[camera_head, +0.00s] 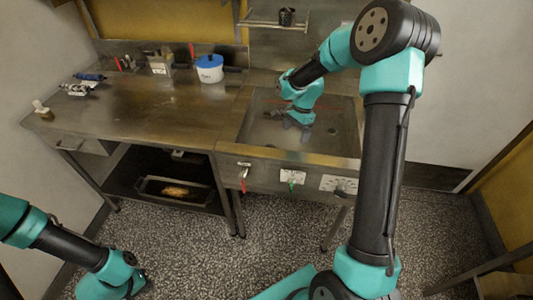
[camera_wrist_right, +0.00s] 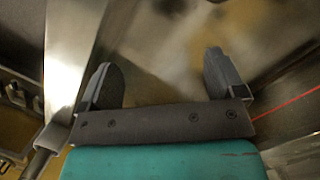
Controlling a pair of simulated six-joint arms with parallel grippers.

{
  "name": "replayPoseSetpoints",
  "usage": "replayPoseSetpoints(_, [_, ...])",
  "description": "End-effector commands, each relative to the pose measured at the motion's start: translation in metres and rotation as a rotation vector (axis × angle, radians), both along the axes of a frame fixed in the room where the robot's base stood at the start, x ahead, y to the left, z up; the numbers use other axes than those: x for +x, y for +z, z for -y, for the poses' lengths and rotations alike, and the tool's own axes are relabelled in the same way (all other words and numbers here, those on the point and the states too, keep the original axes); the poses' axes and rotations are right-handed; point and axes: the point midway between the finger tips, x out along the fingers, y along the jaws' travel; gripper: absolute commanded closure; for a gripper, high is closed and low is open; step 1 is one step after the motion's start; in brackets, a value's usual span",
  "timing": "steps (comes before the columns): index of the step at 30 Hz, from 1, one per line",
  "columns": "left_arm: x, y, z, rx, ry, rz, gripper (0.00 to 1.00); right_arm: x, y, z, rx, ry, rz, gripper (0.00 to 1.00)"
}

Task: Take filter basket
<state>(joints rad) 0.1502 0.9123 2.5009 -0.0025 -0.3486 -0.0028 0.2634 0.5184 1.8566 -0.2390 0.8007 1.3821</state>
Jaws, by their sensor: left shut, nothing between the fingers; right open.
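A small dark cup-shaped basket (camera_head: 286,17), which looks like the filter basket, sits on the wall shelf at the top. My right gripper (camera_head: 272,114) is low over the steel basin, well below and in front of that shelf. In the right wrist view my right gripper (camera_wrist_right: 160,66) has its fingers wide apart with nothing between them. The basket cannot be made out in that blurred view. My left arm comes in at the lower left, but its fingers do not show.
The wall shelf (camera_head: 262,24) has a rail. A steel table (camera_head: 150,118) holds a white tub with a blue lid (camera_head: 209,68), a metal container (camera_head: 160,64) and blue-handled tools (camera_head: 88,77). A tray (camera_head: 150,186) lies on the lower shelf. The table's middle is clear.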

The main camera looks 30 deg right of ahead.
Motion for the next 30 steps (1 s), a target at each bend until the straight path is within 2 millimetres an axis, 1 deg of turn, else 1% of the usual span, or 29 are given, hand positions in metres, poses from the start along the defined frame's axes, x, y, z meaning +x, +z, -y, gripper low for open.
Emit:
replayPoseSetpoints(1, [0.0, 0.0, 0.0, 0.0, 0.0, 0.0, 1.0, 0.012, -0.001, 0.001, 0.036, -0.093, 0.017, 0.11])
replayPoseSetpoints(3, [0.0, 0.0, 0.0, 0.0, 0.0, 0.0, 1.0, 0.027, 0.0, 0.0, 0.088, -0.218, 0.035, 0.11])
replayPoseSetpoints(6, [0.0, 0.0, 0.0, 0.0, 0.0, 0.0, 1.0, 0.043, 0.001, -0.001, 0.148, -0.353, 0.054, 0.11])
replayPoseSetpoints(9, [0.0, 0.0, 0.0, 0.0, 0.0, 0.0, 1.0, 0.053, 0.003, -0.001, 0.183, -0.424, 0.063, 0.11])
replayPoseSetpoints(19, [0.0, 0.0, 0.0, 0.0, 0.0, 0.0, 1.0, 0.055, 0.003, -0.002, 0.194, -0.443, 0.064, 0.11])
replayPoseSetpoints(22, [0.0, 0.0, 0.0, 0.0, 0.0, 0.0, 1.0, 0.055, 0.0, -0.003, 0.194, -0.442, 0.063, 0.11])
replayPoseSetpoints(26, [0.0, 0.0, 0.0, 0.0, 0.0, 0.0, 1.0, 0.056, -0.012, -0.008, 0.193, -0.441, 0.062, 0.11])
replayPoseSetpoints(30, [0.0, 0.0, 0.0, 0.0, 0.0, 0.0, 1.0, 0.059, -0.033, -0.016, 0.193, -0.44, 0.061, 0.11])
